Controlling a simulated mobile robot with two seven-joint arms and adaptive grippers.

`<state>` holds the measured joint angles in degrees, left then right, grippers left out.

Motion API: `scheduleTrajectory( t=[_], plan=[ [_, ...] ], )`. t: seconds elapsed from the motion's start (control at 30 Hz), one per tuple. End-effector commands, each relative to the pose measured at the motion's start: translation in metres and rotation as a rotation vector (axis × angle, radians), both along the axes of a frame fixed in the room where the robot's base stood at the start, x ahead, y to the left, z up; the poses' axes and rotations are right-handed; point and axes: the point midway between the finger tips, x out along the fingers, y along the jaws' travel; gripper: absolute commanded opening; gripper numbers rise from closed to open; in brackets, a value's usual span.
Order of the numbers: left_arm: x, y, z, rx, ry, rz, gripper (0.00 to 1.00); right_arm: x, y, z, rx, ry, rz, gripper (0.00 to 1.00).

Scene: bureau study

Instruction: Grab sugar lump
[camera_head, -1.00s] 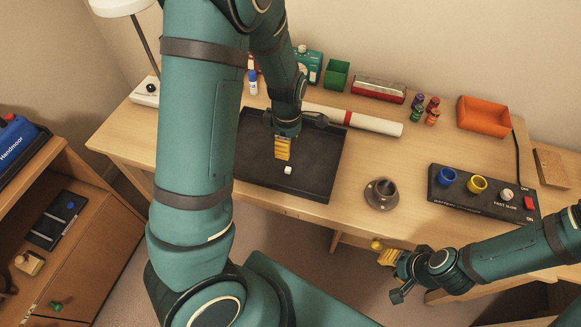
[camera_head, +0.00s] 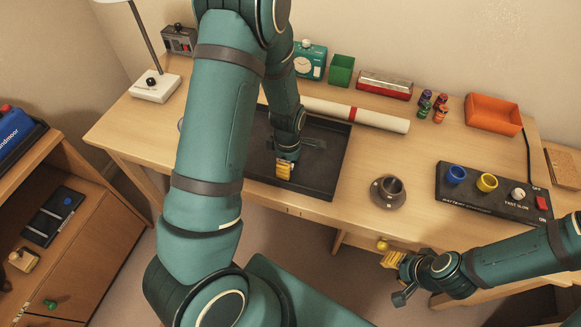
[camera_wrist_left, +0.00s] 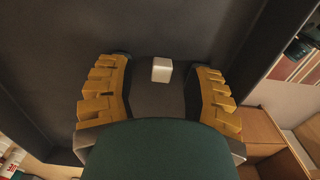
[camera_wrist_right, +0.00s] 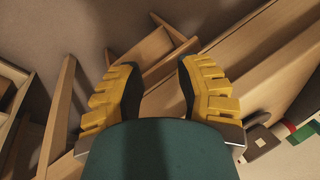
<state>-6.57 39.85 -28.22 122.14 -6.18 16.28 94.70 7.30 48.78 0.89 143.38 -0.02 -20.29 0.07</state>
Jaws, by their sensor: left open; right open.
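The sugar lump (camera_wrist_left: 162,70) is a small white cube on the floor of the black tray (camera_head: 327,172). The left gripper is open and holds nothing. My right gripper (camera_head: 388,254) is open and empty, in front of the desk edge; its open fingers show in the right wrist view (camera_wrist_right: 155,75).
A dark round holder (camera_head: 389,191) stands right of the tray, and a black battery panel (camera_head: 492,195) with cups and knobs lies further right. A white roll (camera_head: 370,117) lies behind the tray. An orange bin (camera_head: 493,115) and small bottles stand at the back.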

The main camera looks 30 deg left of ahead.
Motion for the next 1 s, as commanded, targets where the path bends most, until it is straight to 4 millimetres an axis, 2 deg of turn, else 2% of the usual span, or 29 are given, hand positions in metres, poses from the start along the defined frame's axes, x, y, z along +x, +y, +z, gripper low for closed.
scheduleTrajectory(
  t=[0.13, 0.4, 0.53, 0.87, 1.0],
  plan=[
    [0.0004, -0.0001, 0.0014, 0.0, -0.001, 0.0, 0.52, 0.0001, 0.0001, 0.0009, 0.0, 0.0, 0.0, 0.34],
    [0.0004, -0.0001, 0.0015, 0.0, -0.001, 0.0, 0.2, 0.0, 0.0, 0.0009, 0.0, 0.0, 0.0, 0.34],
    [0.0004, -0.0001, 0.0016, 0.0, -0.001, 0.0, 0.09, 0.0, 0.0, 0.0009, 0.0, 0.0, 0.0, 0.34],
    [0.0004, -0.0001, 0.0016, 0.0, -0.001, 0.0, 0.08, 0.0, 0.0, 0.0009, 0.0, 0.0, 0.0, 0.34],
    [0.0009, -0.0003, 0.009, 0.0, -0.002, -0.001, 0.08, -0.0003, 0.0001, 0.0036, 0.0, 0.001, 0.0, 0.34]
  ],
)
